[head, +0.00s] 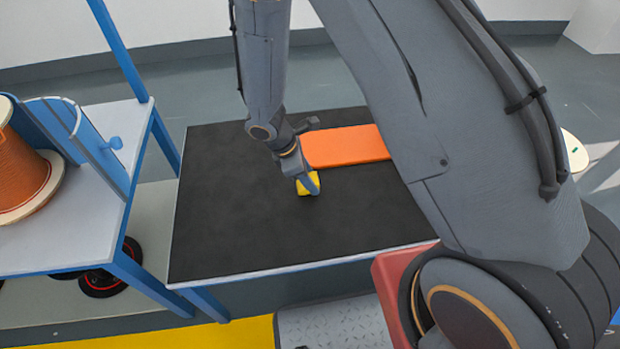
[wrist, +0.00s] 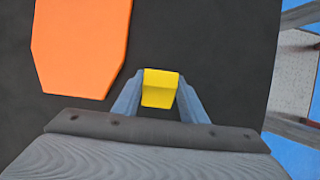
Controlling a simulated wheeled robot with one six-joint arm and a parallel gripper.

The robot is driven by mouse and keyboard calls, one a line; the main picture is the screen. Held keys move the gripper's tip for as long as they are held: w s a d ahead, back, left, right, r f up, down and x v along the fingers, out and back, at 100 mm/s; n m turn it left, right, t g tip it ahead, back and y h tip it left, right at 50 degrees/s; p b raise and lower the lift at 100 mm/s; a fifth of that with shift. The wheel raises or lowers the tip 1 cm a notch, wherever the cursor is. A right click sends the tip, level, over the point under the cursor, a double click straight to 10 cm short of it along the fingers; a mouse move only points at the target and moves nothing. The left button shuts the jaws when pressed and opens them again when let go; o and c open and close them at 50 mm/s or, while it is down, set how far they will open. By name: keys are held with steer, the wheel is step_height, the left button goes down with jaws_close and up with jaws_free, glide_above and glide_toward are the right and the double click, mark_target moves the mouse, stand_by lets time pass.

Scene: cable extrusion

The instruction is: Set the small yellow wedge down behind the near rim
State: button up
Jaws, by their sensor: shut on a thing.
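The small yellow wedge (head: 306,187) is between the fingers of my gripper (head: 308,183), over the middle of the black table top (head: 230,215). In the wrist view the wedge (wrist: 160,88) sits between the two grey fingertips of my gripper (wrist: 160,95), which are shut on it. I cannot tell whether the wedge touches the black surface. The near rim (head: 300,266) is a thin pale edge along the front of the table, a good way nearer than the wedge.
An orange slab (head: 345,146) lies on the black top just behind the wedge; it also shows in the wrist view (wrist: 80,45). A blue-framed bench with a copper-coloured spool (head: 22,178) stands at the left. The black top's left and front parts are clear.

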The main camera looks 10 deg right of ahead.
steer(key=shift+f, duration=0.2)
steer(key=o, duration=1.1)
steer(key=shift+r, duration=0.1)
steer(key=shift+c, duration=0.2)
steer(key=p+v, duration=0.1)
steer(key=v, duration=1.1)
steer(key=shift+r, duration=0.25)
